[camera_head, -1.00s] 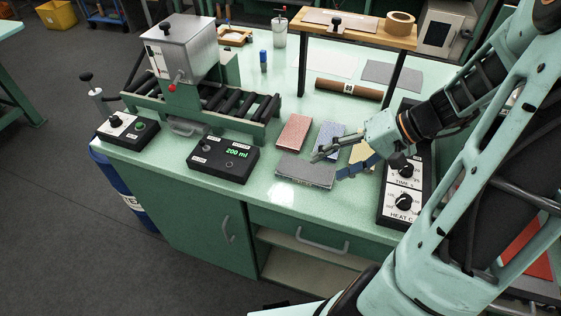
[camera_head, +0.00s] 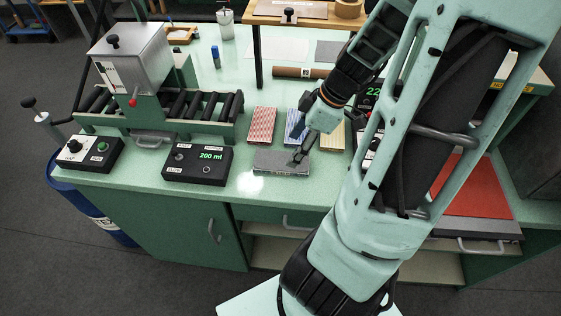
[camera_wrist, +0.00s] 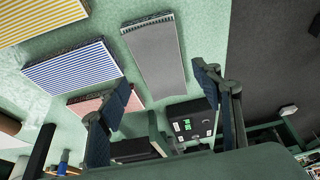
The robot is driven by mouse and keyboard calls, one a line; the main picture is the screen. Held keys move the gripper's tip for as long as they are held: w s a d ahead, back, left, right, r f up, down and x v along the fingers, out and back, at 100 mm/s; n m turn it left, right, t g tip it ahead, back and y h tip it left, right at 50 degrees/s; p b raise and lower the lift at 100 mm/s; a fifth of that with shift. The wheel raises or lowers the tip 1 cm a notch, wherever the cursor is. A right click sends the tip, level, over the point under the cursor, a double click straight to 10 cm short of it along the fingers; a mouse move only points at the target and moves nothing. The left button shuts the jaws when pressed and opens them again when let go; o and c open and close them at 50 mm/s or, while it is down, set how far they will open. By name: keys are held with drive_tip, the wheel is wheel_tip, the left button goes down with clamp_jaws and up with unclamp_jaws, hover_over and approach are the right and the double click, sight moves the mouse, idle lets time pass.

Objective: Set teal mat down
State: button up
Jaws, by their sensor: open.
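No clearly teal mat shows in these frames. A plain grey mat (camera_head: 268,160) lies flat near the bench's front edge. It also shows in the wrist view (camera_wrist: 155,58), beyond and between my fingers. My gripper (camera_head: 299,155) is open and empty over the grey mat's right part; its fingers also show in the wrist view (camera_wrist: 163,80). I cannot tell whether a fingertip touches the mat. Behind lie a red-striped mat (camera_head: 262,124), a blue-striped mat (camera_head: 293,125) and a yellow-striped mat (camera_wrist: 42,17), the last partly hidden by my gripper in the head view.
A black box reading 200 ml (camera_head: 198,165) stands left of the grey mat. A roller unit (camera_head: 205,105) and a raised wooden shelf (camera_head: 310,20) stand behind. A red plate (camera_head: 476,185) lies at right. Bare bench top (camera_head: 255,190) shows in front of the grey mat.

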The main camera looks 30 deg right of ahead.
sight(283, 160)
drive_tip(key=shift+x, duration=3)
drive_tip(key=shift+a, duration=0.1)
drive_tip(key=c, duration=1)
drive_tip(key=shift+w+r, duration=0.1)
drive_tip(key=shift+r, duration=0.05)
